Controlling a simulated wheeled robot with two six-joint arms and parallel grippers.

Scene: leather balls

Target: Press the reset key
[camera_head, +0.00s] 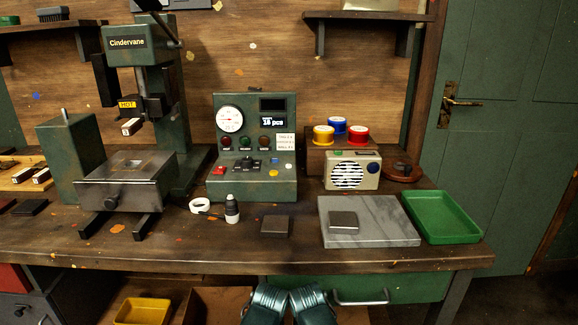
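A dark green control panel (253,186) stands on the bench, left of centre. Its sloped face has a red key (219,170), a blue key (273,160), a yellow key (273,173) and dark controls (247,165) in the middle. The lettering is too small to tell which one is the reset key. A round gauge (230,119), a small display (273,121) reading about "16 pcs" and a row of lamps sit above. Two ribbed teal parts of my arms show at the bottom edge, below the bench front. No gripper fingers can be made out, and nothing touches the panel.
A green press (122,46) marked "Cindervane" with a "HOT" label stands left of the panel. In front of the panel lie a white ring (200,205), a small bottle (232,208) and a dark block (275,225). A radio (352,171), grey slab (385,225) and green tray (440,215) stand right.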

